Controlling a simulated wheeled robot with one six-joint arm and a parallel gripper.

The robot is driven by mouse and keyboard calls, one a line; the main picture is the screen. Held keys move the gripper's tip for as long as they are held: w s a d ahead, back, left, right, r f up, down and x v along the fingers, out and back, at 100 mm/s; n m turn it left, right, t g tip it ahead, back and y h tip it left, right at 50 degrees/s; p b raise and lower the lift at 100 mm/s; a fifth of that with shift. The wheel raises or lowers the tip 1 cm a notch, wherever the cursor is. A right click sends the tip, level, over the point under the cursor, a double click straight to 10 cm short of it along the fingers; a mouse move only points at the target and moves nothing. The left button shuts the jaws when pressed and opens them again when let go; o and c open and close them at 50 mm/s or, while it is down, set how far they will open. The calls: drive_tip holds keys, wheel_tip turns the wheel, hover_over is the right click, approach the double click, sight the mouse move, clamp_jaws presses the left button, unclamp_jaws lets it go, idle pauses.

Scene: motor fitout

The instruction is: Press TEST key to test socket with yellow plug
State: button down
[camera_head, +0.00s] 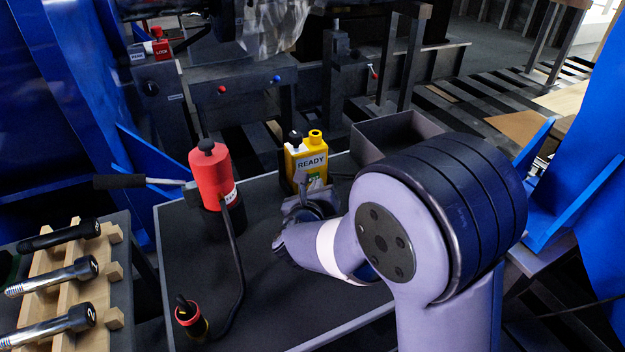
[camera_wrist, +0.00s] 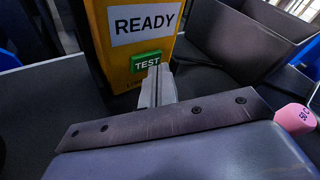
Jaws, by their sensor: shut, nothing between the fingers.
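A yellow tester (camera_head: 308,157) with a white READY label stands on the dark bench top in the head view. In the wrist view the tester (camera_wrist: 111,50) fills the upper middle, and its green TEST key (camera_wrist: 146,61) is below the label. My gripper (camera_wrist: 160,70) is shut and empty, with its fingertips at the lower right part of the TEST key. I cannot tell whether they touch it. In the head view my gripper (camera_head: 303,182) is in front of the tester. A black plug-like part (camera_head: 295,139) and a yellow part (camera_head: 315,136) are on top of the tester. The socket under test is unclear.
A red bottle-shaped tool (camera_head: 209,173) with a black hose stands left on the bench (camera_head: 275,318). A dark open bin (camera_head: 395,138) is right of the tester. A wooden rack (camera_head: 62,300) holds large bolts at the left. A pink piece (camera_wrist: 295,118) is at the wrist view's right edge.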

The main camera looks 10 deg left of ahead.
drive_tip(key=shift+w+a, duration=0.3)
drive_tip(key=shift+w, duration=0.1)
idle(0.6)
drive_tip(key=shift+s+d+b, duration=0.1)
drive_tip(key=shift+s+b, duration=0.05)
drive_tip(key=shift+b, duration=0.2)
drive_tip(key=shift+s+d+b, duration=0.4)
drive_tip(key=shift+s+d, duration=0.05)
drive_tip(key=shift+s, duration=0.15)
drive_tip(key=shift+s+d+f+b, duration=0.1)
drive_tip(key=shift+s+d+b, duration=0.2)
drive_tip(key=shift+s+b, duration=0.05)
drive_tip(key=shift+s+d+b, duration=0.4)
drive_tip(key=shift+s+d, duration=0.2)
drive_tip(key=shift+s, duration=0.25)
drive_tip(key=shift+s+d+b, duration=0.35)
drive_tip(key=shift+s+d, duration=0.25)
drive_tip(key=shift+s, duration=0.2)
